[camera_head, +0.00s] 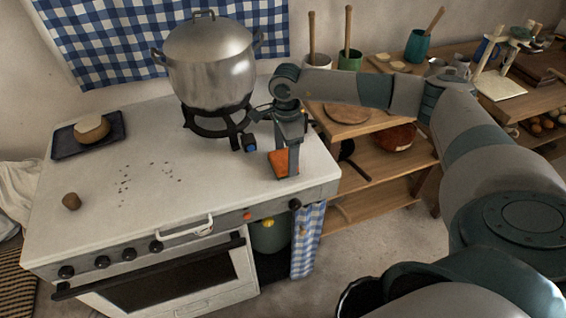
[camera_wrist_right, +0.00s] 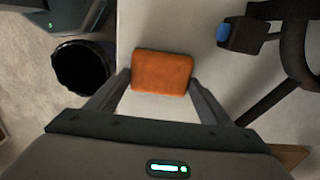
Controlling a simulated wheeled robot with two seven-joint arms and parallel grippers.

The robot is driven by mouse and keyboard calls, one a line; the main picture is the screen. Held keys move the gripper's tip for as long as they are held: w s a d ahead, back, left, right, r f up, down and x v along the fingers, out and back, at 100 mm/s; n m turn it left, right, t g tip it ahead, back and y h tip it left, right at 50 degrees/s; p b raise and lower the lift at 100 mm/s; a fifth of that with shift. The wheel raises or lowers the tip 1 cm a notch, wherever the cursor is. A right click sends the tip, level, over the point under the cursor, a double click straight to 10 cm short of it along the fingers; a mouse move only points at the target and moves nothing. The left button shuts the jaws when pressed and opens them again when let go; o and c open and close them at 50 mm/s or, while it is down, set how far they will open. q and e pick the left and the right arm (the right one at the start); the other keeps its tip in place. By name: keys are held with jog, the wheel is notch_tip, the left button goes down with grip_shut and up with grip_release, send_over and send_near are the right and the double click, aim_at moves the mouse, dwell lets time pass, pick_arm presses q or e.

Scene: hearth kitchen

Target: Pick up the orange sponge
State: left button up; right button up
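The orange sponge (camera_head: 279,164) lies flat on the white stove top near its front right corner. It shows whole in the right wrist view (camera_wrist_right: 162,72). My right gripper (camera_head: 287,160) points down over the sponge. Its fingers (camera_wrist_right: 160,82) are spread apart, one on each side of the sponge, with their tips close to its two short sides. I cannot tell whether the tips touch it. My left gripper is not in view.
A large steel pot (camera_head: 211,70) stands on a black burner stand (camera_head: 215,122) just behind the gripper. Wooden shelves (camera_head: 375,165) stand to the right. The stove top's middle (camera_head: 130,215) is mostly clear.

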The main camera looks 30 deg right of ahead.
aim_at(286, 158)
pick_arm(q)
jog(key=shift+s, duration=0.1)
pick_arm(e)
jog(key=shift+c, duration=0.5)
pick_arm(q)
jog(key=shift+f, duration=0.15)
pick_arm(e)
jog(key=shift+r, duration=0.15)
